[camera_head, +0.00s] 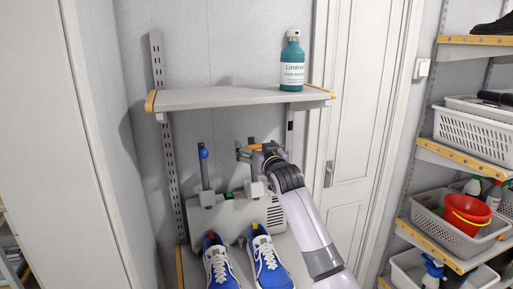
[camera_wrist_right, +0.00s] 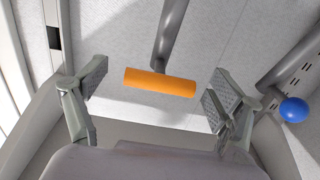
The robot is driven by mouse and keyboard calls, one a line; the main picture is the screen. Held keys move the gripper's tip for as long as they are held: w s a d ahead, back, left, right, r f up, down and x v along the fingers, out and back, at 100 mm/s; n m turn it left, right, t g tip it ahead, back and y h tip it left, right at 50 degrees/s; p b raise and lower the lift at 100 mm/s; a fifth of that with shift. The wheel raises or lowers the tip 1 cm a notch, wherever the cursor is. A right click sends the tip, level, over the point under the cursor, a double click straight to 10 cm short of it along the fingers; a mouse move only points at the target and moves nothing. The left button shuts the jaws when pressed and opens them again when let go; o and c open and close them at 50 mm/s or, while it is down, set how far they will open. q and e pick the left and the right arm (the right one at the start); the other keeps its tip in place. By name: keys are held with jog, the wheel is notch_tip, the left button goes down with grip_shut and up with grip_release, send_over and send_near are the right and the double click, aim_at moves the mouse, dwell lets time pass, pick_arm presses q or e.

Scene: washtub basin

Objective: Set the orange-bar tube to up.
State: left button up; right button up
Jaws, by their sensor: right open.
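The orange bar (camera_head: 254,147) tops a grey tube that rises from the right side of a grey shoe-dryer-like box (camera_head: 231,212) on the lower shelf. In the right wrist view the orange bar (camera_wrist_right: 160,82) lies crosswise between my right gripper's open fingers, apart from both pads, with its grey tube (camera_wrist_right: 171,30) running away behind it. My right gripper (camera_head: 257,153) is open and empty around the bar in the head view, its far finger partly hidden. A second tube with a blue ball (camera_head: 203,154) stands upright at the left; the ball (camera_wrist_right: 293,110) also shows in the wrist view. My left gripper is not in view.
Two blue shoes (camera_head: 242,262) sit in front of the box. An upper shelf (camera_head: 235,98) with a teal bottle (camera_head: 292,68) hangs above my gripper. A white door (camera_head: 351,110) and a rack with baskets (camera_head: 474,127) stand to the right.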

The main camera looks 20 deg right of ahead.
jog(key=shift+s, duration=0.1)
jog(key=s, duration=1.1)
jog(key=shift+s+d, duration=0.25)
jog(key=shift+s, duration=0.15)
